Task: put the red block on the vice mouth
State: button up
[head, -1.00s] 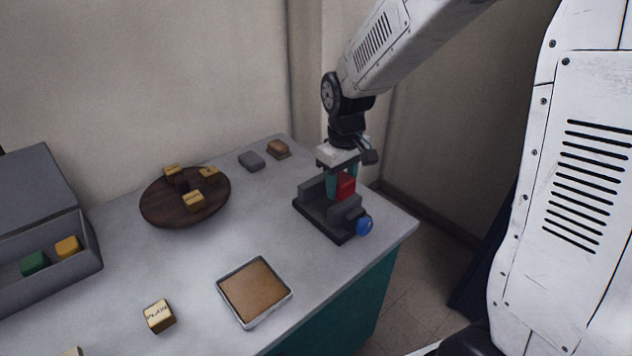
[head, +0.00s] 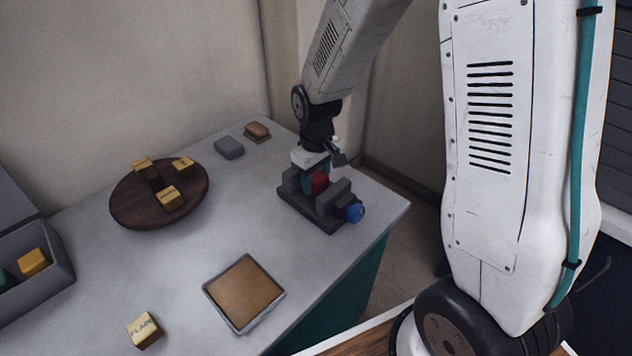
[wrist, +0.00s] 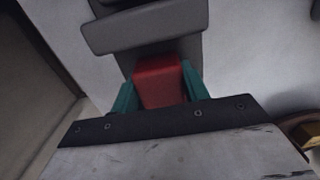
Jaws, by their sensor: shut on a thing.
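The red block (head: 320,182) is at the grey vice (head: 326,212), between its upright jaws in the head view. My gripper (head: 313,181) points down over the vice with its teal fingers shut on the block. In the wrist view the red block (wrist: 160,82) sits between the two teal fingers, with a grey vice jaw (wrist: 146,27) just beyond it. The vice has a blue knob (head: 354,213) at its right end. The block's underside is hidden, so I cannot tell whether it touches the vice.
A round wooden board (head: 127,205) holds several tan lettered blocks. A shallow tray (head: 243,293) and a tan block (head: 144,330) lie nearer. A grey box (head: 50,277) with green and yellow blocks stands left. Grey and brown pieces (head: 229,147) lie at the back.

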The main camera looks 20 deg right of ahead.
aim_at(316, 175)
jog(key=shift+f, duration=0.6)
jog(key=shift+f, duration=0.1)
jog(key=o, duration=1)
notch_tip(316, 175, up, 12)
jog(key=shift+s+r, duration=0.1)
jog(key=shift+r, duration=0.1)
jog(key=s+d+r+m, duration=0.1)
jog(key=s+r, duration=0.2)
jog(key=s, duration=0.5)
jog(key=s+d+r+m, duration=0.1)
jog(key=s+r, duration=0.3)
jog(key=s, duration=0.4)
jog(key=s+d+r+m+t, duration=0.1)
jog(key=s+r, duration=0.3)
jog(key=s, duration=0.5)
jog(key=shift+m, duration=0.8)
